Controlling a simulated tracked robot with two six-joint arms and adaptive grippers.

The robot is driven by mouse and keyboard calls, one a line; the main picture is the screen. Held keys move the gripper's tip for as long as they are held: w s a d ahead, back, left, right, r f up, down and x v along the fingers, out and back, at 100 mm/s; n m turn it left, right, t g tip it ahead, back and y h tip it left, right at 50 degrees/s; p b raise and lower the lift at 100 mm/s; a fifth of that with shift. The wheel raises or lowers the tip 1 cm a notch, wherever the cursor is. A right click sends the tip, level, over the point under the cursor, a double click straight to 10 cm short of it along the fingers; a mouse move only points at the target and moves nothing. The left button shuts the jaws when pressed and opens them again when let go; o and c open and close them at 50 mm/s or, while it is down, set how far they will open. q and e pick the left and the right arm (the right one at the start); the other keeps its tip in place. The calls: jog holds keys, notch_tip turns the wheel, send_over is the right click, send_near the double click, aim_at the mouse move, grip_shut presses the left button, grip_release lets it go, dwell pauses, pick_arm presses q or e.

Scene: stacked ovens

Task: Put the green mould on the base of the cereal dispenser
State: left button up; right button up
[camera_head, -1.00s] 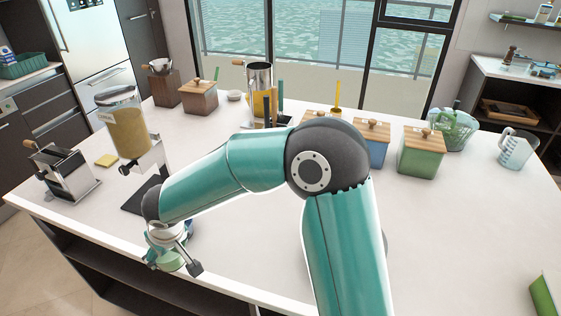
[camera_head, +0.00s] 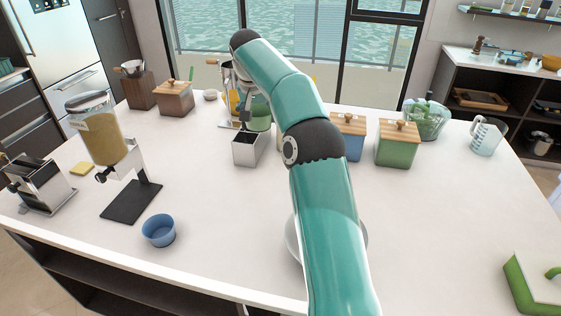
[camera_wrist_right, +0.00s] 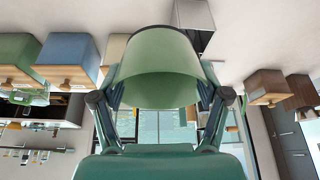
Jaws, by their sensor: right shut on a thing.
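The green mould (camera_head: 260,122) is a round green cup held by my right gripper (camera_head: 248,114), towards the back of the counter. In the right wrist view the green mould (camera_wrist_right: 160,60) fills the space between the two fingers of my right gripper (camera_wrist_right: 160,96), which are shut on its sides. The cereal dispenser (camera_head: 104,140) stands at the left of the counter, with a clear, yellow-filled container over a flat dark base (camera_head: 130,203). The base is bare. The mould is well to the right of and behind the base. My left gripper is not in view.
A blue mould (camera_head: 158,230) stands in front of the base, near the counter's front edge. A metal box (camera_head: 248,148) stands just below the held mould in the picture. A toaster (camera_head: 38,185) is at far left. Wooden-lidded boxes (camera_head: 397,146) line the back.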

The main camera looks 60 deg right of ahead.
jog(key=s+d+f+m, duration=0.1)
jog(key=s+d+f, duration=0.1)
jog(key=s+d, duration=0.3)
jog(key=shift+g, duration=0.3)
notch_tip(320, 180, down, 14)
jog(key=shift+f, duration=2.8)
jog(key=shift+f, duration=0.2)
jog(key=o, duration=1.2)
jog(key=shift+r, duration=0.1)
